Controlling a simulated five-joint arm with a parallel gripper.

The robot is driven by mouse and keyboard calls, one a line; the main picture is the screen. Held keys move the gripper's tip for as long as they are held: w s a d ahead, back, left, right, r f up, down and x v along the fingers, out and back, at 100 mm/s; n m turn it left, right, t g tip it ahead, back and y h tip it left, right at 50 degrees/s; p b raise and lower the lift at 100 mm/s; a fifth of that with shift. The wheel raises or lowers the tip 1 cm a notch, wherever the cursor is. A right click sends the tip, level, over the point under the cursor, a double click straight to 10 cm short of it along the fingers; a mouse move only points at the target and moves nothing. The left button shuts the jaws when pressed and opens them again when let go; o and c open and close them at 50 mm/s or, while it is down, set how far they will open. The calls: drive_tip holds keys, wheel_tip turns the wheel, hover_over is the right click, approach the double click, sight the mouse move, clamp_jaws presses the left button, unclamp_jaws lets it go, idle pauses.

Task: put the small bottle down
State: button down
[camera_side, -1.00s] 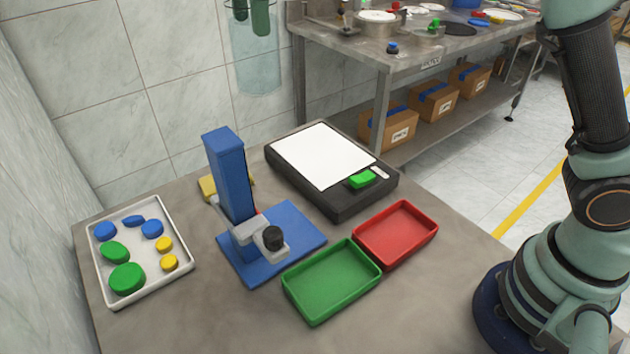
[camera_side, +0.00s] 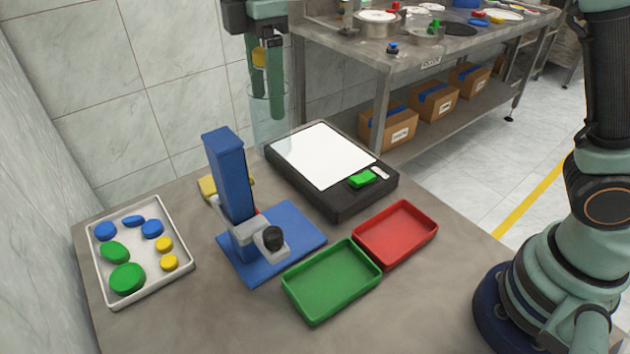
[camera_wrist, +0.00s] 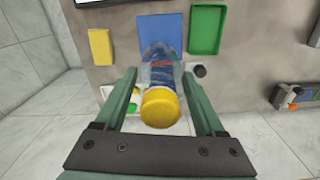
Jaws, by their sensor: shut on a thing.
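The small bottle (camera_side: 268,128) is clear, with a yellow cap (camera_side: 258,57) at its top. My gripper (camera_side: 267,104) is shut on it, one green finger on each side. In the side view it hangs upright near the table's back edge, behind the blue stand and left of the black scale. In the wrist view the bottle (camera_wrist: 160,72) lies between my fingertips (camera_wrist: 159,80), its yellow cap towards the camera. Its bottom end cannot be clearly made out, so I cannot tell whether it touches anything.
A blue stand (camera_side: 228,175) with a grey clamp is mid-table, a yellow block (camera_side: 207,188) behind it. The black scale (camera_side: 340,205) has a white plate.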

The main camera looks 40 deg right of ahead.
wheel_tip(320, 180, down, 20)
drive_tip(key=shift+r, duration=0.25)
idle(0.4)
unclamp_jaws()
drive_tip(key=shift+f, duration=0.15)
